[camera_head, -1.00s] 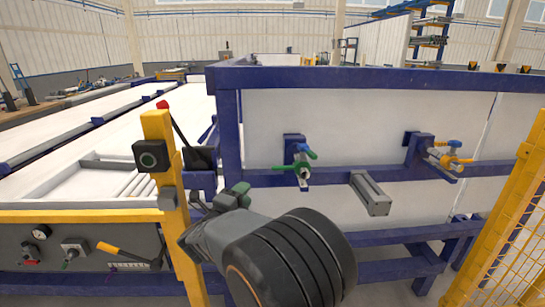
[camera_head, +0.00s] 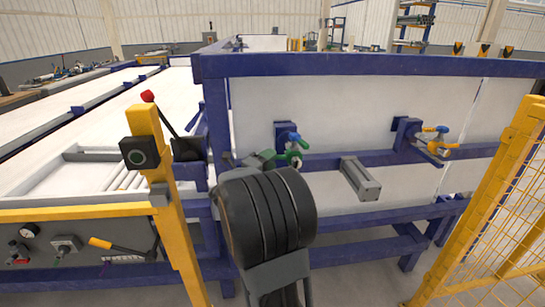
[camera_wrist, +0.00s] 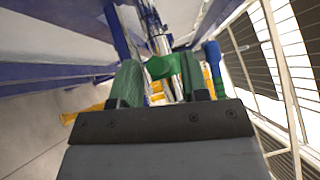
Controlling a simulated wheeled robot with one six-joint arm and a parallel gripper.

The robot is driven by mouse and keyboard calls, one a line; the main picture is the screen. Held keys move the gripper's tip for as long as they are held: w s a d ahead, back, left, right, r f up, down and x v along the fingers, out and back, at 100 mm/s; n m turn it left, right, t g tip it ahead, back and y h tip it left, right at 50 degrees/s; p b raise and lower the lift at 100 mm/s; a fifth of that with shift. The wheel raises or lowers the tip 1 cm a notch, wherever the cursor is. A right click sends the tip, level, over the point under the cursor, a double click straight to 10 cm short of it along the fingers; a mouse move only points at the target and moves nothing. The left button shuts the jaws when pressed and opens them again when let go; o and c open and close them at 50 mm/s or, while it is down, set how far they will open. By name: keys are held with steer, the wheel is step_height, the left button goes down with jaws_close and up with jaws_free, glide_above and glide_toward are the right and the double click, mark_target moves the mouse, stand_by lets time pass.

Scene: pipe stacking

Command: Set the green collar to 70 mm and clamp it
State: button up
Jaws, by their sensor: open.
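The green collar (camera_head: 293,152) sits on a rod that sticks out from the blue frame, with a blue-tipped lever (camera_head: 298,139) above it. My gripper (camera_head: 267,158) is just left of the collar and partly overlaps it in the head view. In the wrist view my gripper (camera_wrist: 162,75) is open, its two green-padded fingers apart. A green part of the collar (camera_wrist: 162,67) and the shiny rod (camera_wrist: 162,44) show between the fingers. I cannot tell whether they touch. A blue lever end (camera_wrist: 212,55) shows beside the right finger. No scale is readable.
A yellow collar (camera_head: 436,147) with a blue lever is on another rod to the right. A grey beam (camera_head: 360,178) juts out between them. A yellow post (camera_head: 165,190) with a button box stands left of my arm. A yellow mesh fence (camera_head: 495,220) is at the right.

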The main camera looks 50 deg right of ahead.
steer(key=shift+w+d+r, duration=0.1)
steer(key=shift+d+r, duration=0.05)
steer(key=shift+d, duration=0.8)
jaws_close()
